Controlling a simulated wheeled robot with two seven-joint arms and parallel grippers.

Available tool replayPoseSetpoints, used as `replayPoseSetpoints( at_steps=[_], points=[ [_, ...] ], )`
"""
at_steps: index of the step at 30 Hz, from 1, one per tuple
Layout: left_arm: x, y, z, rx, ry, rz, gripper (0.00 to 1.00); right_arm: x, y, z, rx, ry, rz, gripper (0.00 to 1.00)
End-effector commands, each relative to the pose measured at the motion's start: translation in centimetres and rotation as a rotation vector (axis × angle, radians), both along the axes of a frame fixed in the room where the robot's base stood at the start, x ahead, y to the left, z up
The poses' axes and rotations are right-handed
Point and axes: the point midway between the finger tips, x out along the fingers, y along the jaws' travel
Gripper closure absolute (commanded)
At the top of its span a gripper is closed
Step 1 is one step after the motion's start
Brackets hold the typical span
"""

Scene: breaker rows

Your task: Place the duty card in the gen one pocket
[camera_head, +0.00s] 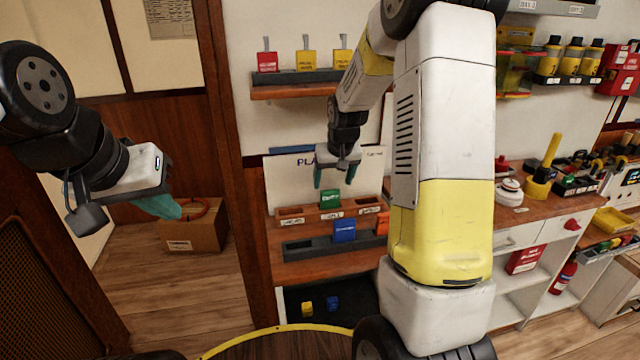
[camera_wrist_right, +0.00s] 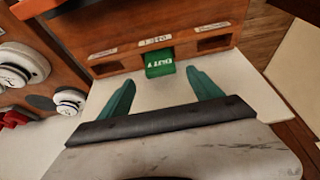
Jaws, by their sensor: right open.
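The green duty card (camera_head: 330,200) stands in the middle pocket of a wooden three-pocket rack (camera_head: 290,212); its lettering shows in the right wrist view (camera_wrist_right: 159,64). A small label sits by that pocket, too small to read surely. The pockets to either side look empty. My right gripper (camera_head: 337,178) is open and empty just above the card, which shows between and beyond its two teal fingers (camera_wrist_right: 160,95), apart from them. My left gripper (camera_head: 165,206) hangs at the far left, away from the rack; its finger gap is not clear.
A lower dark rack (camera_head: 300,248) holds a blue card (camera_head: 344,231) and an orange card (camera_head: 382,224), partly hidden by my right arm. A shelf above (camera_head: 290,90) holds red and yellow tags. A cardboard box (camera_head: 195,232) stands on the floor. A cluttered bench (camera_head: 540,212) lies right.

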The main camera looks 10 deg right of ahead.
Motion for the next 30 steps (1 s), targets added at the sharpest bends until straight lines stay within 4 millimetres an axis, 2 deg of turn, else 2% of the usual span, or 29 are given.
replayPoseSetpoints(
  at_steps=[3, 10, 14, 17, 21, 24, 27, 30],
  points=[
    [0.0, 0.0, 0.0, 0.0, 0.0, 0.0, 1.0, -0.8, 0.0, 1.9, 0.0, -0.002, 0.0, 0.26],
    [0.0, 0.0, 0.0, 0.0, 0.0, 0.0, 1.0, -1.9, 0.0, 4.1, 0.005, -0.006, -0.001, 0.26],
    [0.0, 0.0, 0.0, 0.0, 0.0, 0.0, 1.0, -4.7, 0.5, 7.3, 0.029, -0.026, -0.003, 0.26],
    [0.0, 0.0, 0.0, 0.0, 0.0, 0.0, 1.0, -8.6, 1.2, 10.6, 0.061, -0.051, 0.0, 0.26],
    [0.0, 0.0, 0.0, 0.0, 0.0, 0.0, 1.0, -15.2, 2.3, 14.3, 0.103, -0.083, 0.011, 0.26],
    [0.0, 0.0, 0.0, 0.0, 0.0, 0.0, 1.0, -19.9, 3.1, 15.9, 0.129, -0.107, 0.023, 0.26],
    [0.0, 0.0, 0.0, 0.0, 0.0, 0.0, 1.0, -24.1, 3.8, 16.6, 0.148, -0.126, 0.033, 0.26],
    [0.0, 0.0, 0.0, 0.0, 0.0, 0.0, 1.0, -27.2, 4.3, 16.7, 0.159, -0.14, 0.043, 0.26]
  ],
)
